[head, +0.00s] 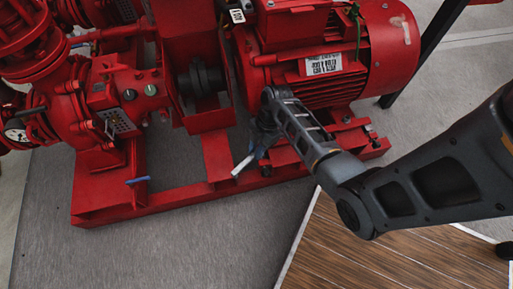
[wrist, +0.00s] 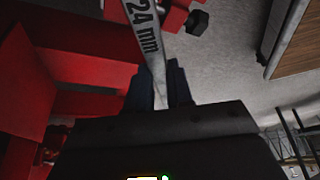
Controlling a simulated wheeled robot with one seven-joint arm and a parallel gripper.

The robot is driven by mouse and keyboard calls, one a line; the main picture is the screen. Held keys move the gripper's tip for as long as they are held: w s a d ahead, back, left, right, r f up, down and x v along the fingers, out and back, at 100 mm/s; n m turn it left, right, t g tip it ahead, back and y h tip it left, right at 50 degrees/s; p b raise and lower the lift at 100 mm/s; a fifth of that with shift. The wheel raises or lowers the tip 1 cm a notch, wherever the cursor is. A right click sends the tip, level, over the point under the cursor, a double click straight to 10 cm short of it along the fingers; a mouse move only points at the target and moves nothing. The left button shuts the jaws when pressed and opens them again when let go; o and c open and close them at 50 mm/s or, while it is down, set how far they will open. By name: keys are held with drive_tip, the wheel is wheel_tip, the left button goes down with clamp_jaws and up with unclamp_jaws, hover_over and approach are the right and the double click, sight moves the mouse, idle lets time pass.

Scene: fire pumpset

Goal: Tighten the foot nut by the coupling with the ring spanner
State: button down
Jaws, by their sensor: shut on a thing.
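My gripper (head: 254,152) is shut on the ring spanner (head: 243,165), low in front of the red motor. In the wrist view the spanner (wrist: 145,32) is a pale steel bar marked "24 mm", held between the dark fingers (wrist: 160,88). It runs out of the top of that view, so its far end is hidden there. A dark hex nut (wrist: 197,22) shows beside the spanner, apart from its visible shaft. The dark coupling (head: 203,80) sits between pump and motor. My gripper partly hides the motor foot, and I cannot tell whether the spanner touches any nut.
The red motor (head: 390,45) stands behind my gripper, the red pump (head: 75,115) to the left. The red base frame (head: 180,200) runs along the front, with a blue-handled lever (head: 137,180) on it. Grey floor (head: 210,245) and wooden boards (head: 400,265) lie clear in front.

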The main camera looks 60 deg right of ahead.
drive_tip(key=shift+f+b, duration=0.65)
drive_tip(key=shift+f, duration=0.25)
drive_tip(key=shift+w, duration=0.1)
drive_tip(key=shift+w+d+m+t+h+p, duration=0.15)
drive_tip(key=shift+w+d+m+t, duration=0.15)
drive_tip(key=shift+w+m, duration=0.45)
drive_tip(key=shift+w+d+m+t+h+p, duration=0.1)
drive_tip(key=shift+w+d+m+t, duration=0.05)
drive_tip(key=shift+w+d+m, duration=0.4)
drive_tip(key=shift+w+d+m+t+h+p, duration=0.15)
drive_tip(key=shift+w+d+m+t, duration=0.1)
drive_tip(key=shift+w+m, duration=0.6)
drive_tip(key=shift+s, duration=0.1)
drive_tip(key=shift+s+a+n, duration=0.2)
drive_tip(key=shift+s+n, duration=0.05)
drive_tip(key=shift+r, duration=0.15)
wheel_tip(320, 180, up, 5)
drive_tip(key=p, duration=0.4)
drive_tip(key=shift+p, duration=0.35)
